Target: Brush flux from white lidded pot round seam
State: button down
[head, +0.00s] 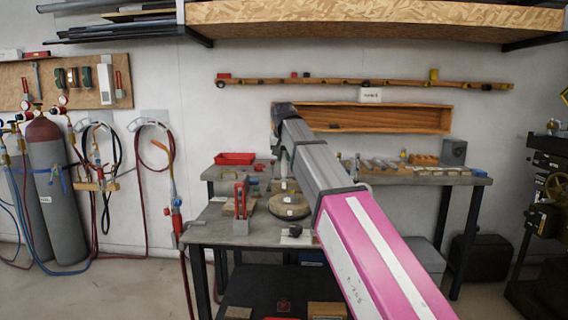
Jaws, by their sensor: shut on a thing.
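My arm reaches up and away over the workbench (225,229), and its far end bends down. A small pale grey shape (284,162) shows below that bend, beside the arm. It may be part of my wrist or gripper, but I cannot make out fingers or a brush. A round dark plate (290,211) lies on the bench below, with a small pale patch on it. I cannot pick out the white lidded pot or the seam for certain at this size.
A red clamp-like tool (240,197) stands on the bench left of the round plate. A red tray (234,158) is farther back. Small parts line the back bench at right, by a grey box (453,152). Gas cylinders (55,190) and hoses stand at left. An overhead shelf (370,16) spans above.

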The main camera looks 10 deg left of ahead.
jog(key=shift+r, duration=0.75)
jog(key=shift+d, duration=0.1)
jog(key=d+f, duration=0.4)
jog(key=f, duration=0.2)
jog(key=shift+w+d, duration=0.15)
jog(key=shift+d, duration=0.1)
jog(key=shift+f, duration=0.6)
dwell(0.9)
jog(key=shift+w, duration=0.1)
